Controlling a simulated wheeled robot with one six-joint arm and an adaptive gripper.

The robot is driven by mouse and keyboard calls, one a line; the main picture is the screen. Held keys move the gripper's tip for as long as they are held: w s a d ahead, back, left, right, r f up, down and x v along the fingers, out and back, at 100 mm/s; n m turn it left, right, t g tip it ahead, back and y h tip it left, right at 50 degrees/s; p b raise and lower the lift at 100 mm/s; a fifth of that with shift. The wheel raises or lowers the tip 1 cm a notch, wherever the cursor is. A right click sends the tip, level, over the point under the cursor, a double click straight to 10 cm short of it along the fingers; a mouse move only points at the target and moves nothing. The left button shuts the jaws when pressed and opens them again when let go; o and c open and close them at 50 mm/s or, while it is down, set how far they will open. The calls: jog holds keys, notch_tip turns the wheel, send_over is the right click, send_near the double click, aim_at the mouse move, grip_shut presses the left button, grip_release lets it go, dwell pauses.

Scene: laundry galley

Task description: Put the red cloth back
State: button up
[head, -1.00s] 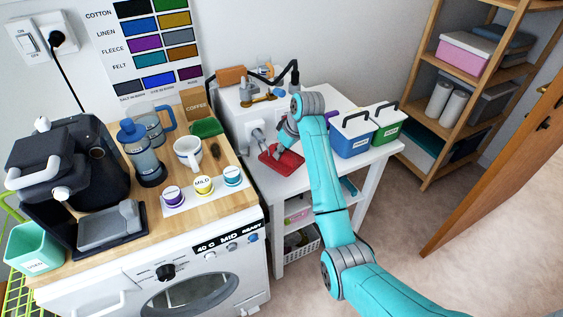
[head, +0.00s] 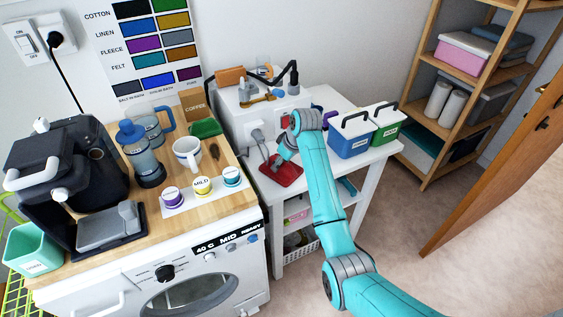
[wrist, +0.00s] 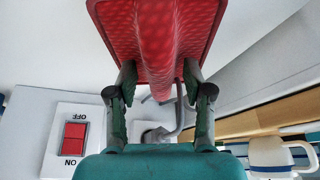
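The red cloth (head: 287,178) is at the left part of the white side table (head: 328,178), in front of a white boxy machine (head: 237,116). In the wrist view the red cloth (wrist: 200,20) fills the top, with a raised ridge along its middle. My gripper (head: 277,162) is at the cloth, and in the wrist view its fingers (wrist: 159,88) stand on both sides of the ridge, closed on it. I cannot tell how far the cloth is above the table. The cloth hides part of what lies beyond it.
A blue caddy (head: 352,141) and a green caddy (head: 388,128) stand on the table's right. The wooden worktop (head: 215,180) with a white mug (head: 187,150) and several small tubs is on the left. A red switch (wrist: 74,137) shows in the wrist view.

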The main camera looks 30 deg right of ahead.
jog(key=v, duration=1.2)
jog(key=shift+r, duration=0.15)
